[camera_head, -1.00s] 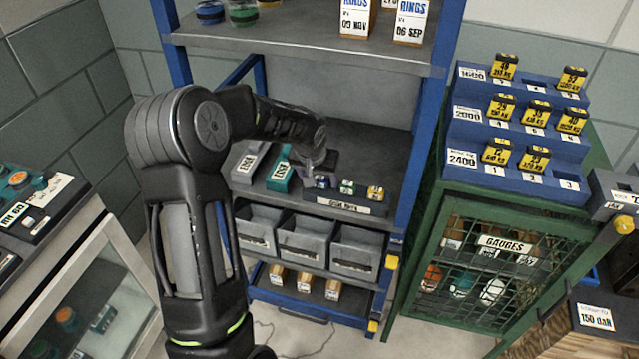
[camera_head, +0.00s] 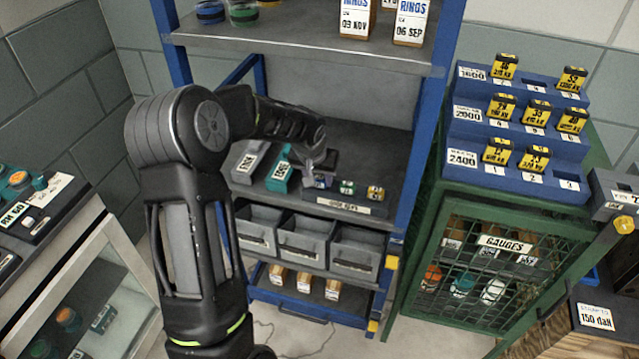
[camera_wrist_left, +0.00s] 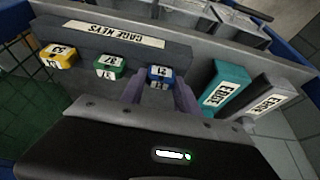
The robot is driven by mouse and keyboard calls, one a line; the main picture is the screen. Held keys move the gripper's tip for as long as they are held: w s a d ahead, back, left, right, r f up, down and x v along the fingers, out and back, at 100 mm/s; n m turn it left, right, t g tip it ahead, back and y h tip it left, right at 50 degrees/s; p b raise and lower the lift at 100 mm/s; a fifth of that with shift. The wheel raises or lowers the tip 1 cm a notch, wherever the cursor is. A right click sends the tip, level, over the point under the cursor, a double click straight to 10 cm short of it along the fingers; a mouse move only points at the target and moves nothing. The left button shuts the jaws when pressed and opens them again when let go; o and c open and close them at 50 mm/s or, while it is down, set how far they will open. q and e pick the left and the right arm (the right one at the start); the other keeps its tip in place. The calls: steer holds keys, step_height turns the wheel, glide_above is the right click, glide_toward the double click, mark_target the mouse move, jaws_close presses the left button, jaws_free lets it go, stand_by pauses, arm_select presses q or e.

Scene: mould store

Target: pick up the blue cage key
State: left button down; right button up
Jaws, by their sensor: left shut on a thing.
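The blue cage key (camera_wrist_left: 159,73) sits at one end of the key row in the left wrist view, with a white number label on its top and front. My left gripper (camera_wrist_left: 158,90) is shut on it, one finger on each side. In the head view this gripper (camera_head: 321,171) reaches down to the row and hides most of the blue key. The green key (camera_head: 347,187) and yellow key (camera_head: 375,192) stand beside it on the grey rack labelled cage keys (camera_head: 330,204). The key still appears to be at its place in the rack. My right gripper is not in view.
A teal block (camera_head: 280,176) and a grey block (camera_head: 246,163) stand close to the left of the keys. Grey bins (camera_head: 303,243) sit below the shelf. An upper shelf (camera_head: 300,52) and blue post (camera_head: 425,130) bound the space.

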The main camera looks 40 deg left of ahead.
arm_select(q)
steer(key=shift+r, duration=0.1)
steer(key=shift+r, duration=0.75)
steer(key=s+d+r+b, duration=0.1)
steer(key=s+d+b, duration=0.1)
steer(key=s, duration=0.6)
steer(key=s+d+b, duration=0.2)
steer(key=s+d, duration=0.2)
steer(key=s, duration=0.5)
steer(key=shift+r, duration=0.4)
steer(key=w+d+r+m, duration=0.2)
steer(key=w+d, duration=0.5)
steer(key=d, duration=0.1)
steer(key=w+d+r+m+h+p, duration=0.1)
steer(key=w+d, duration=0.6)
steer(key=d, duration=0.2)
steer(key=shift+d+r+m+p, duration=0.15)
steer(key=shift+r+m+p, duration=0.15)
steer(key=shift+r+m, duration=0.1)
